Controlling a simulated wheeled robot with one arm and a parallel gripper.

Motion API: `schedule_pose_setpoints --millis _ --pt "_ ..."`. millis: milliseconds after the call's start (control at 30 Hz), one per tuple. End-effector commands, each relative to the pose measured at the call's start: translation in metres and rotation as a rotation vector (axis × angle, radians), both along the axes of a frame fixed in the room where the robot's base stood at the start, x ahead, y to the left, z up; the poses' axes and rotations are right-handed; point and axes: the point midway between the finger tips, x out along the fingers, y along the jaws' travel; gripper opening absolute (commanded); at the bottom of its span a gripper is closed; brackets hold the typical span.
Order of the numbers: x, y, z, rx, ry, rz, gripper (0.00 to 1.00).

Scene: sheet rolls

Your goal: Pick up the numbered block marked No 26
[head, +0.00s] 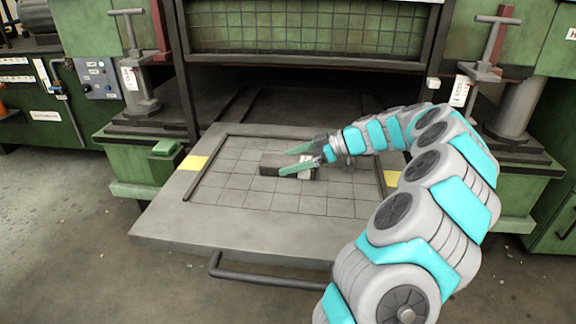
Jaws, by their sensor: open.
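A dark grey block (270,166) lies on the gridded plate (230,194) of the pulled-out tray. It has a pale label on its right part, too small to read, so I cannot confirm No 26. My gripper (283,162) reaches in from the right, its two green fingers pointing left. The fingers are apart, one towards the far side of the block and one towards its near side. I cannot tell whether either finger touches the block. The block's right end is partly hidden by the gripper.
The tray has a wide grey rim (190,232) and a front handle bar (262,279). A green machine with a mesh guard (290,38) stands behind, above a dark opening. Clamp posts (140,85) flank it. The plate around the block is clear.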

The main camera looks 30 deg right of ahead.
Motion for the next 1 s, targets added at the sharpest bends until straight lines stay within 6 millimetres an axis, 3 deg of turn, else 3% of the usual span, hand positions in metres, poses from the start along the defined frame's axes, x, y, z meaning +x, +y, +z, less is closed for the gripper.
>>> schedule_pose_setpoints --millis 300,1000 --pt "0.0058 0.0088 -0.0046 0.0 0.0 0.0 1.0" --pt "0.0056 0.0088 -0.0045 0.0 0.0 0.001 0.21"
